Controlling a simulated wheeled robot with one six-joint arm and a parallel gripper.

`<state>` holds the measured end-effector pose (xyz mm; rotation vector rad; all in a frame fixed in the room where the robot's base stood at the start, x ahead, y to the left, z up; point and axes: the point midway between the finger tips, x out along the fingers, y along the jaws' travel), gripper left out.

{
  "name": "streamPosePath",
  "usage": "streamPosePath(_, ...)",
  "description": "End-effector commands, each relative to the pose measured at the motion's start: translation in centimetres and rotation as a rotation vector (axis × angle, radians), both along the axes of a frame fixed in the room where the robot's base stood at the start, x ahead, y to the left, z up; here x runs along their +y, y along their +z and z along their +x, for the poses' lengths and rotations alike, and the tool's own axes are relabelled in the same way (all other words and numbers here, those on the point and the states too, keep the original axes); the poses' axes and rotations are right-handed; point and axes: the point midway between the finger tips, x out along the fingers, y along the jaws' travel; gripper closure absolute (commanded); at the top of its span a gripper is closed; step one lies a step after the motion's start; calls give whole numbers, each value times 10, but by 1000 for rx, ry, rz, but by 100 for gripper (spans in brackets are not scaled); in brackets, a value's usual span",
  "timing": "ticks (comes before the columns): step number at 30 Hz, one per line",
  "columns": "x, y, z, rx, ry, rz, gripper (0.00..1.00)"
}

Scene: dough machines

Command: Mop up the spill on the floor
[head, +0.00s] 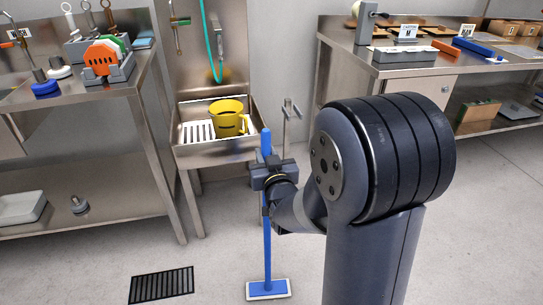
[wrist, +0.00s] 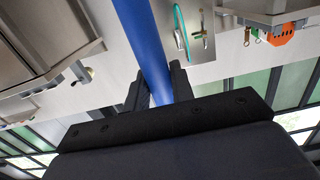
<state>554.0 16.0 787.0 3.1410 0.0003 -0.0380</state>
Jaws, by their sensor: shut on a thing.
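A blue mop stands upright in the head view, its blue handle (head: 267,240) running down to a flat blue mop head with a pale rim (head: 268,289) on or just above the floor. My gripper (head: 266,176) is shut on the upper part of the handle. In the wrist view the blue handle (wrist: 147,45) passes between the two dark fingers of my gripper (wrist: 158,88). I cannot make out a spill on the visible floor. My arm hides part of the floor at the right.
A black floor drain grate (head: 161,285) lies left of the mop head. A steel sink (head: 215,140) with a yellow bucket (head: 228,117) stands behind. Steel tables stand at left (head: 75,95) and right (head: 415,70). Grey floor between is open.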

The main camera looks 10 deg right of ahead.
Motion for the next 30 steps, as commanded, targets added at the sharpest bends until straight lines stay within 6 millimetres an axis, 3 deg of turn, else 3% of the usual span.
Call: streamPosePath(30,61,2,0,-5,2,1,100)
